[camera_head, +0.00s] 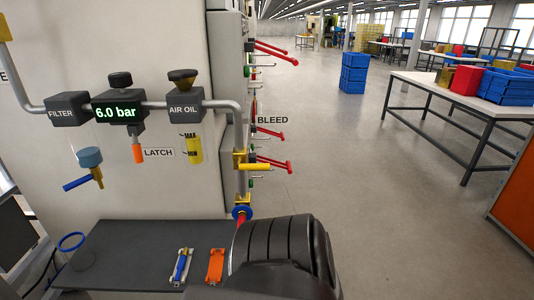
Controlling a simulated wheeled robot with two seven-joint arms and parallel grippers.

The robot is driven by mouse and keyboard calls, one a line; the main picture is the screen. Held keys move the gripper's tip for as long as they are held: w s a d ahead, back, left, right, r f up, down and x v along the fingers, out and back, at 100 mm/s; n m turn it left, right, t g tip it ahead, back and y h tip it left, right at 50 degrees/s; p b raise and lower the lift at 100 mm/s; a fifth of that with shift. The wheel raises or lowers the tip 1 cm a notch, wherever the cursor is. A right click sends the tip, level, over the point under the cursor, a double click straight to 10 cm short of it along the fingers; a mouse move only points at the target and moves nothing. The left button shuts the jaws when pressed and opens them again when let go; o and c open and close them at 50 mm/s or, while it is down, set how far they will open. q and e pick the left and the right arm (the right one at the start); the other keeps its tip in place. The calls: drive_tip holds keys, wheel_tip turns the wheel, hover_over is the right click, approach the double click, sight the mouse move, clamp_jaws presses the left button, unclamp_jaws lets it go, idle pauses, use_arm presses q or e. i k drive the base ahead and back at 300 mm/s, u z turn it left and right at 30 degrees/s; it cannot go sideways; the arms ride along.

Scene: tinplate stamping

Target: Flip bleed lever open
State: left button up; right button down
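The word BLEED (272,120) shows just right of the downward pipe at the side of the pale cabinet. Below it, a brass valve body (240,160) sits on that pipe with a yellow lever (255,166) sticking out to the right, roughly level. I take this as the bleed lever, though several red levers (272,133) also stick out near the label. A dark ribbed link of my arm fills the bottom middle, below the valve and apart from it in the picture. No gripper fingers show; I cannot tell which arm it is.
A filter (69,109), a gauge reading 6.0 bar (119,112) and an air-oil unit (185,106) line the pipe. A blue-handled valve (77,183) hangs left. A dark bench (130,245) holds blue and orange parts. Open floor lies right, before a table (420,77).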

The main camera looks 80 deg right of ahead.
sight(246, 167)
drive_tip(key=z, duration=1.8)
drive_tip(key=k, duration=1.1)
drive_tip(key=z, duration=1.4)
drive_tip(key=i, duration=0.5)
drive_tip(key=z, duration=0.1)
